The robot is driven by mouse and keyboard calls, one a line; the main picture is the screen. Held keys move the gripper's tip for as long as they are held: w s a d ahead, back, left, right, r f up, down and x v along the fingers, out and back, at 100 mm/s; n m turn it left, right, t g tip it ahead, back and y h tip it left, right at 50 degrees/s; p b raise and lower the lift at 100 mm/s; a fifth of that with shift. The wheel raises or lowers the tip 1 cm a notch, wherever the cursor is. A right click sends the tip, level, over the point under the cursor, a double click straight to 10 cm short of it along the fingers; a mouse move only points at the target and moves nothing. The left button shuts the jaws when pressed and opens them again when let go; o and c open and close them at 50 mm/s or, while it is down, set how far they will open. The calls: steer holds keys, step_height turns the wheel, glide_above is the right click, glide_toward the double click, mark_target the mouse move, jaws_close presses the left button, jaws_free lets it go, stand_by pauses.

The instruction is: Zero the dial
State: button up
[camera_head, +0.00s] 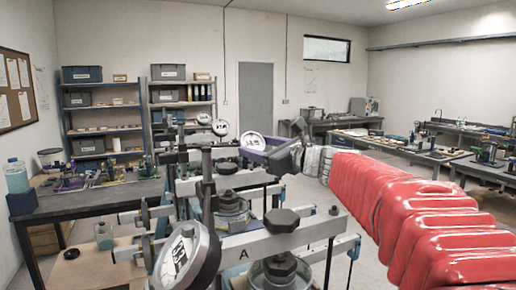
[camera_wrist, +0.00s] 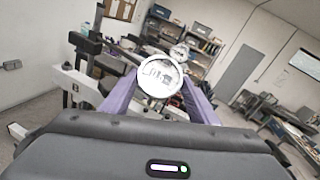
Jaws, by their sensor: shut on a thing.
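Several round white dials stand on posts along a row of lever frames. The nearest dial (camera_head: 182,258) is large and tilted, beside the frame marked A (camera_head: 243,252); its markings are too small to read. My gripper (camera_head: 254,148) reaches in from the right at a dial (camera_head: 252,141) farther back. In the wrist view the purple fingers of my gripper (camera_wrist: 158,78) lie on both sides of that dial (camera_wrist: 160,72) and are shut on it. Its face is washed out, so I cannot tell where the needle points.
The row of frames has black knobs (camera_head: 282,220) and light crossbars close to my arm. A bench (camera_head: 95,199) with a bottle and tools stands at the left. Shelves (camera_head: 103,117) line the back wall. Floor shows right of the frames.

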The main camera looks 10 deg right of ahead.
steer(key=o, duration=1)
steer(key=shift+o, duration=0.2)
steer(key=v, duration=1.3)
steer(key=shift+s+d, duration=0.15)
steer(key=shift+s, duration=0.2)
steer(key=shift+w, duration=0.1)
